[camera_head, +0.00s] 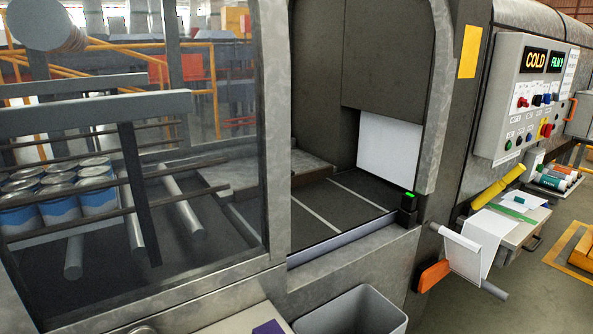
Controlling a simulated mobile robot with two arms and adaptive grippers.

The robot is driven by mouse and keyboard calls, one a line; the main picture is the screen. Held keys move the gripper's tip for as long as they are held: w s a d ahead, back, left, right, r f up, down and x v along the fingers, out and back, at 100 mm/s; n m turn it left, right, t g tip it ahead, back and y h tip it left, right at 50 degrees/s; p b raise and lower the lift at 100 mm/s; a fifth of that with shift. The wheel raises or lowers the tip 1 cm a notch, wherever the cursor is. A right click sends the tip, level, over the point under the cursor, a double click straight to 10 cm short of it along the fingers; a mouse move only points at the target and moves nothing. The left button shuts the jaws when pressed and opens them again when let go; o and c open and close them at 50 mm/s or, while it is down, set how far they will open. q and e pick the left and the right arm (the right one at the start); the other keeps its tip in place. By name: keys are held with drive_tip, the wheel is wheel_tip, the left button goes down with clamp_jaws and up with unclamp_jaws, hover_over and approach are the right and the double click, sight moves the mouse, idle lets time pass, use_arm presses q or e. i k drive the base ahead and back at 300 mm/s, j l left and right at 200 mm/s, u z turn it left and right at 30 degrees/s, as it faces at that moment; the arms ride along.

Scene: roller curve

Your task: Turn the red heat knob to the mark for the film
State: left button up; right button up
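The grey control panel (503,91) is on the machine's wall at the right. It carries an orange lit display reading "COLD" (536,60) and a green lit display that seems to read "FILM" with a further character (557,62). A small red knob (522,102) sits below the "COLD" display, at the left of a row with dark blue knobs (537,100). Its pointer and the marks around it are too small to read. A larger red knob or button on yellow (546,130) is lower right. Neither of my grippers is in view.
Green buttons (508,144) are low on the panel. A white sheet on a roller (479,247) and an orange handle (433,275) stick out below. A grey bin (350,313) stands at the bottom. Blue-banded cans (60,205) are behind glass at left.

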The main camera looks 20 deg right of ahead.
sight(521, 102)
drive_tip(key=l+z, duration=0.1)
drive_tip(key=l, duration=0.4)
drive_tip(key=l+z, duration=0.1)
drive_tip(key=l, duration=0.85)
drive_tip(key=i+l+z, duration=0.15)
drive_tip(key=l, duration=0.35)
drive_tip(key=l+z, duration=0.1)
drive_tip(key=l, duration=0.4)
drive_tip(key=i+l+z, duration=0.1)
drive_tip(key=l, duration=0.35)
drive_tip(key=i+l+z, duration=0.1)
drive_tip(key=l, duration=0.4)
drive_tip(key=i+l+z, duration=0.1)
drive_tip(key=l, duration=0.35)
drive_tip(key=i+l, duration=0.1)
drive_tip(key=l, duration=0.35)
drive_tip(key=i+l+z, duration=0.1)
drive_tip(key=l, duration=0.35)
drive_tip(key=i+l, duration=0.1)
drive_tip(key=l, duration=0.35)
drive_tip(key=i+l+z, duration=0.1)
drive_tip(key=l, duration=0.35)
